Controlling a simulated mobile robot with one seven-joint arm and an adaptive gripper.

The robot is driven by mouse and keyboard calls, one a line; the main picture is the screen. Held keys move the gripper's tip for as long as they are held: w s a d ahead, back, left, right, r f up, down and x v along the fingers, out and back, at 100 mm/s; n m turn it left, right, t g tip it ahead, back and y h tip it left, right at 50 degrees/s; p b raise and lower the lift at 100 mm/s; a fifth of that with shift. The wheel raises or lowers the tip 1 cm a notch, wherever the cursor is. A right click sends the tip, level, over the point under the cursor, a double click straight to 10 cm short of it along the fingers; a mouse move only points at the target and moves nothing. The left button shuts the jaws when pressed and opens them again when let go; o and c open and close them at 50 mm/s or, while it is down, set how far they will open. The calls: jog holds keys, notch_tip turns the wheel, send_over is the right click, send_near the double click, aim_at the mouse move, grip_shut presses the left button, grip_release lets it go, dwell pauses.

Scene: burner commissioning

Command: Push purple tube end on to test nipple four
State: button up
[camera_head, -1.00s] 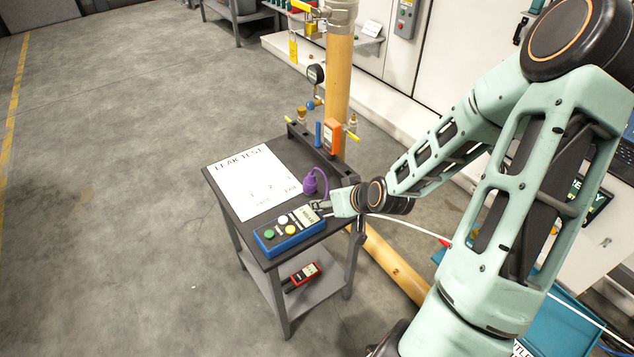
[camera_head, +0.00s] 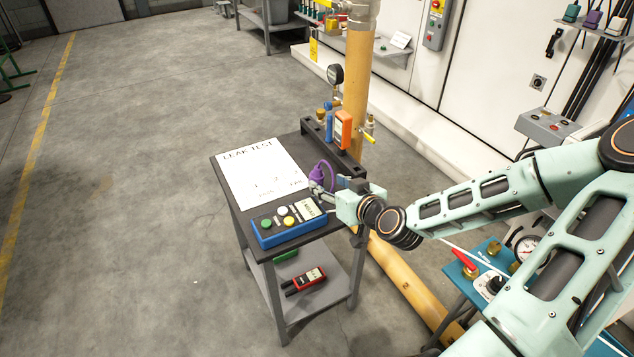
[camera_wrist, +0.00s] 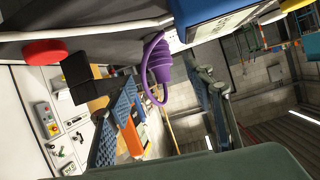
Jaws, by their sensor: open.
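The purple tube (camera_head: 319,173) is at the right part of the small grey table (camera_head: 256,272), beside the white sheet. It shows as a ribbed cone with a curved loop in the wrist view (camera_wrist: 158,62). My gripper (camera_head: 322,189) is open right at it. In the wrist view my gripper's two fingers (camera_wrist: 165,98) are spread, with the purple piece beyond and between them. I cannot tell whether they touch it. I cannot make out which fitting is test nipple four; no nipple number is legible.
A white leak test sheet (camera_head: 258,178) and a blue box with coloured buttons (camera_head: 288,226) lie on the table. A black rail with a blue cylinder (camera_head: 329,122) and orange device (camera_head: 343,130) stands at the back, before a yellow pipe (camera_head: 357,75).

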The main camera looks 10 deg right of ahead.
aim_at(319, 176)
jog(key=b+x, duration=0.2)
jog(key=x, duration=0.4)
jog(key=shift+w, duration=0.3)
jog(key=shift+c, duration=0.6)
jog(key=c, duration=1.2)
jog(key=shift+r, duration=0.1)
